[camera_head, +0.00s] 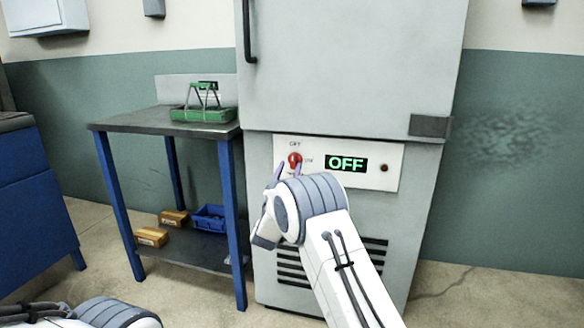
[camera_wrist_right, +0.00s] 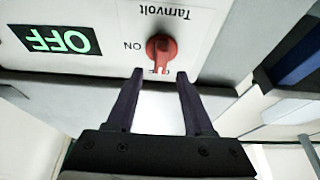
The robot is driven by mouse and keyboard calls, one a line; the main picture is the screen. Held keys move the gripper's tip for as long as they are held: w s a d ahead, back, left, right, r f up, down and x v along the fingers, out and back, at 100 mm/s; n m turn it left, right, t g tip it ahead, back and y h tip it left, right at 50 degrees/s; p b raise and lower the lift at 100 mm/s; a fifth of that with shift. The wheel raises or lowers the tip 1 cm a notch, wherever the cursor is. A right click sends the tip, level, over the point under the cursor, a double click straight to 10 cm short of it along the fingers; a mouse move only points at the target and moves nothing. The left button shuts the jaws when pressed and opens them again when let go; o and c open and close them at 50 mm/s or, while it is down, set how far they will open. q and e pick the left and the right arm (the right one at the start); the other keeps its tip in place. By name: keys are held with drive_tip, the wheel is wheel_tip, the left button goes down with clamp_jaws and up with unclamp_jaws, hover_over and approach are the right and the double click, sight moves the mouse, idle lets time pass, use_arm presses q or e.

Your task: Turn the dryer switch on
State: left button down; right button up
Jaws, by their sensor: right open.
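The dryer (camera_head: 350,65) is a tall grey cabinet with a white control panel (camera_head: 382,153) on its front. The panel's display (camera_head: 346,163) reads OFF in green on black. The red dryer switch (camera_head: 295,158) is left of the display; in the right wrist view the red knob (camera_wrist_right: 161,48) shows whole, with the word ON beside it. My right gripper (camera_head: 285,170) is at the panel, just below the switch. In the right wrist view its two dark fingers (camera_wrist_right: 160,74) are apart and empty, with the knob just beyond their tips. My left gripper is not visible.
A blue-legged table (camera_head: 110,124) stands left of the dryer with a green rack (camera_head: 203,114) on top. Its lower shelf holds a blue bin (camera_head: 208,218) and yellow-brown boxes (camera_head: 151,237). A blue cabinet (camera_head: 35,205) is at the far left.

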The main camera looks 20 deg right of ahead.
sight(293, 160)
drive_tip(key=shift+x, duration=1.55)
clamp_jaws()
